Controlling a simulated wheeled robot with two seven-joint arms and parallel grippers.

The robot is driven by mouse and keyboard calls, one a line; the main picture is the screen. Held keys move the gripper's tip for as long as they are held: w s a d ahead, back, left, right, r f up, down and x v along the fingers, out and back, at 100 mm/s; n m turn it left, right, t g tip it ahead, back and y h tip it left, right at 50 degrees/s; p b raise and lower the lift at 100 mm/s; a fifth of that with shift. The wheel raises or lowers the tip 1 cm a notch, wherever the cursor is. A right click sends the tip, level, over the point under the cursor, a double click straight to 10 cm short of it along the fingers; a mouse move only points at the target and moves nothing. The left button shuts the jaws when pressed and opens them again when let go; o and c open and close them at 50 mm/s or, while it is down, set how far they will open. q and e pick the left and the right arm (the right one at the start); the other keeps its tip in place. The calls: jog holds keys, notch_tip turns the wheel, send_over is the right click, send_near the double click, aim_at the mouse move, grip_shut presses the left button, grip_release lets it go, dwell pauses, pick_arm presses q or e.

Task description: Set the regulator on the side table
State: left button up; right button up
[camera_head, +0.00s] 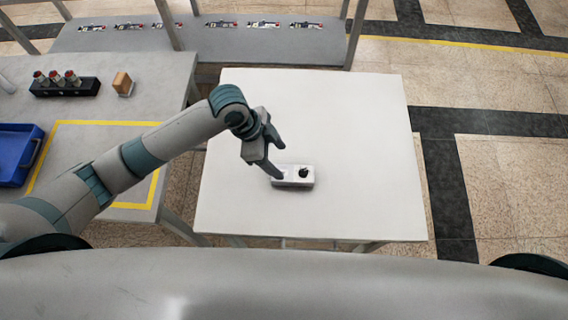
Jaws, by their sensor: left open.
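The white side table (350,125) stands in the middle of the head view. A small pale rectangular block with a dark knob, which looks like the regulator (308,181), rests on it near the front. My left gripper (281,160) reaches in from the left and is open. One finger points down at the block's left end and the other sticks out above it. I cannot tell whether the lower finger touches the block. My right gripper is not in view.
A grey table at left holds a blue bin (14,150), a black rack (64,87) with several red-topped parts, and a tan block (122,82). A long grey bench (205,45) behind holds several small devices. The rest of the white table is clear.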

pick_arm(q)
jog(key=shift+v, duration=1.35)
